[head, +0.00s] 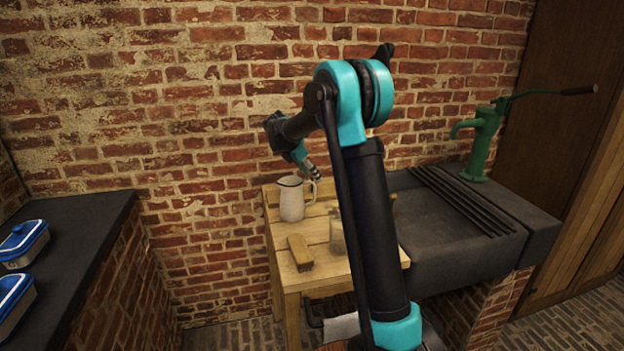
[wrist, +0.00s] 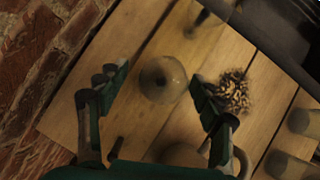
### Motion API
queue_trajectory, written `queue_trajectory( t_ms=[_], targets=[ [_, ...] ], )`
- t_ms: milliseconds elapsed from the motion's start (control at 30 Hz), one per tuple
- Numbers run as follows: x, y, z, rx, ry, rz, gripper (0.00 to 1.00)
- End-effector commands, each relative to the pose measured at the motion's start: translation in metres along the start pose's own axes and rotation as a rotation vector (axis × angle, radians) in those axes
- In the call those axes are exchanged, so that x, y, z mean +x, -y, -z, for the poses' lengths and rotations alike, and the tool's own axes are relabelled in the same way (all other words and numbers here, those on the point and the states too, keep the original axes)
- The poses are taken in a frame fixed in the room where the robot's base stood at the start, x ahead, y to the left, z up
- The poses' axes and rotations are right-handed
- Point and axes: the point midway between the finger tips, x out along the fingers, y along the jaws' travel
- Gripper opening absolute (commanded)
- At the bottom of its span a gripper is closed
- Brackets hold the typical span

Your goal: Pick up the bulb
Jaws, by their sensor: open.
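The bulb (wrist: 163,79) looks like a round, translucent glass shape on the plank table, seen from above in the wrist view. My gripper (wrist: 159,84) is open, with one finger on each side of the bulb in the picture. The fingers look apart from it, and the height between them and the bulb is hard to judge. In the head view my gripper (head: 311,172) hangs over the back of the wooden table (head: 284,277), close to the white jug. I cannot make out the bulb in the head view.
The white jug (head: 291,198), a brown block (head: 300,252) and a clear glass jar (head: 337,236) stand on the table. Pale cylinders (wrist: 290,166) are at lower right. A dark sink (head: 440,225) adjoins the table.

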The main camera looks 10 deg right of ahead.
Motion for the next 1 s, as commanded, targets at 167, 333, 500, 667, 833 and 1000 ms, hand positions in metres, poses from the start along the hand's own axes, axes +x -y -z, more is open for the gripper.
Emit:
queue_trajectory(
  t_ms=[167,333,500,667,833,1000],
  targets=[
    [0.008,0.000,0.001,0.000,0.000,0.000,0.66],
    [0.029,0.003,0.004,0.000,0.000,0.001,0.66],
    [0.051,0.003,0.004,0.001,0.000,0.000,0.66],
    [0.054,0.003,0.004,-0.001,0.000,-0.001,0.66],
    [0.054,0.003,0.004,-0.001,0.000,0.000,0.56],
    [0.054,0.003,0.004,0.000,0.000,0.000,0.35]
  ],
)
